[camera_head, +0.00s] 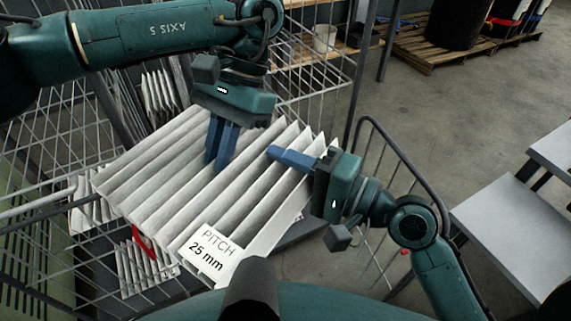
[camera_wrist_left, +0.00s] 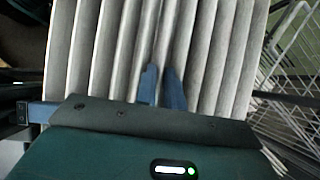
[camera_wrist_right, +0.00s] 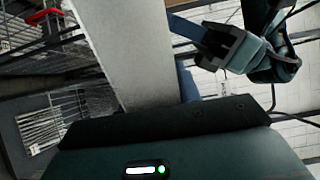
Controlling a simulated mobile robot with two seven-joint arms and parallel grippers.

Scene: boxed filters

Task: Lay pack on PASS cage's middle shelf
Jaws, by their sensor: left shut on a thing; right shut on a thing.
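The pack is a white pleated filter block (camera_head: 160,165) with a label reading PITCH 25 mm. It is held slightly tilted in front of and partly over a grey wire cage (camera_head: 40,210). My left gripper (camera_head: 217,160) reaches down from above and is shut on a pleat near the pack's middle; its pleats fill the left wrist view (camera_wrist_left: 95,50). My right gripper (camera_head: 278,153) is shut on the pack's right part; a pale pack face shows in the right wrist view (camera_wrist_right: 130,50). The pack hides much of the cage's shelves. No PASS sign is readable.
Other pleated packs stand in the cage, at the back (camera_head: 160,95) and lower down (camera_head: 140,270). A red strip (camera_head: 145,243) shows beside the held pack. Grey tables (camera_head: 515,225) stand right, and a wooden pallet (camera_head: 440,45) behind. Floor between is clear.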

